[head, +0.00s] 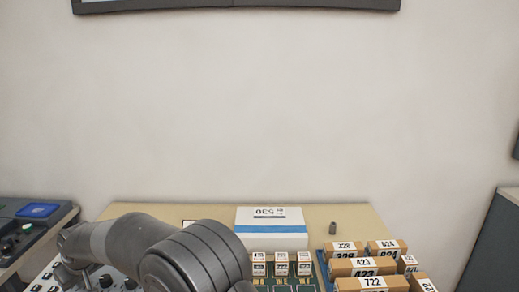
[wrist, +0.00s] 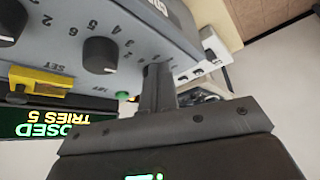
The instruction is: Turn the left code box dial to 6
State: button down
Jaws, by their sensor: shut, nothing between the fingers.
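In the wrist view a grey code box (wrist: 65,25) fills the upper left, its printing turned upside down. A round black dial (wrist: 100,55) with numbers around it sits on its face. A second black dial (wrist: 12,22) is cut off by the left edge. I cannot tell for sure which is the left dial, or the exact number at its pointer. My gripper (wrist: 158,72) is shut and empty, with its fingers to the right of the nearer dial, apart from it in the picture. In the head view my arm hides the gripper.
The wrist view shows a yellow SET switch (wrist: 40,82), a green button (wrist: 122,95) and a green-lettered display (wrist: 45,128) reading "TRIES 5". In the head view a white-and-blue box (head: 270,228) and several numbered parcels (head: 365,265) stand on the table (head: 350,215).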

jog(key=shift+w+d, duration=0.2)
jog(key=shift+w, duration=0.1)
jog(key=shift+w+d, duration=0.15)
jog(key=shift+w, duration=0.05)
jog(key=shift+w+d, duration=0.2)
jog(key=shift+w, duration=0.3)
dwell(0.3)
jog(key=shift+d, duration=0.1)
jog(key=shift+d+r, duration=0.1)
jog(key=shift+d, duration=0.15)
notch_tip(320, 180, up, 6)
jog(key=shift+f, duration=0.1)
dwell(0.5)
